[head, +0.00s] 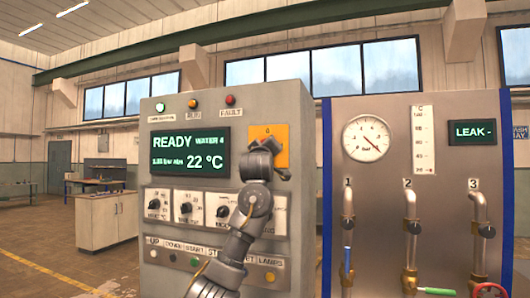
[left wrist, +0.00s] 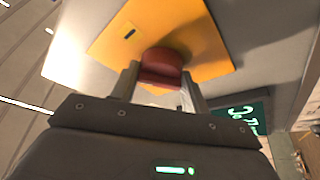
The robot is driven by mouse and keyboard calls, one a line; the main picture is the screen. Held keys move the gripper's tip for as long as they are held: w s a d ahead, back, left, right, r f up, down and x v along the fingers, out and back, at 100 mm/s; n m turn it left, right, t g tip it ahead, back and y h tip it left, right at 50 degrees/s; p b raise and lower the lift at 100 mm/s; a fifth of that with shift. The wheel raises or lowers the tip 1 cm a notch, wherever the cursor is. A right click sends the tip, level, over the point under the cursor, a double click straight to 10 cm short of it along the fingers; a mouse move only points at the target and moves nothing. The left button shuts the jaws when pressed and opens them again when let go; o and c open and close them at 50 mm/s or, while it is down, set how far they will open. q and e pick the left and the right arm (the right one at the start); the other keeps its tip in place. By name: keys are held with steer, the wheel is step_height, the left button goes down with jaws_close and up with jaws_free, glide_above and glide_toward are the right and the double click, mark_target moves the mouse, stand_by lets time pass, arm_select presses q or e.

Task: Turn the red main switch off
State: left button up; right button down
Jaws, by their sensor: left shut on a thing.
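The red main switch (left wrist: 163,66) is a round knob on a yellow plate (left wrist: 113,40), seen in the left wrist view. The yellow plate (head: 283,133) is at the upper right of the grey control cabinet in the head view; there my gripper and arm hide the knob. My left gripper (head: 268,146) is at the plate. In the left wrist view the fingers of my left gripper (left wrist: 160,83) are on both sides of the knob, shut on it. A small dark slot shows on the plate beside the knob. My right gripper is in neither view.
The grey cabinet (head: 164,258) has a lit display (head: 188,152) reading READY and 22 °C, dials and buttons below, and lamps on top. A panel with a gauge (head: 366,138) and several pipes stands at the right. A workbench (head: 105,220) is at the left.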

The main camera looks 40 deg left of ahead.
arm_select(q)
steer(key=shift+w+d+n+g+y, duration=0.1)
steer(key=shift+n+g+y, duration=0.35)
steer(key=shift+n, duration=0.75)
steer(key=n+g+p, duration=0.1)
steer(key=n, duration=0.2)
steer(key=shift+r+g, duration=0.15)
steer(key=shift+g, duration=0.2)
steer(key=n+g+p, duration=0.1)
steer(key=n, duration=0.2)
steer(key=shift+n, duration=0.4)
steer(key=shift+n+g+h+p, duration=0.35)
steer(key=shift+n+g+p, duration=0.25)
steer(key=shift+n+p, duration=0.4)
steer(key=shift+n, duration=0.4)
steer(key=o, duration=1)
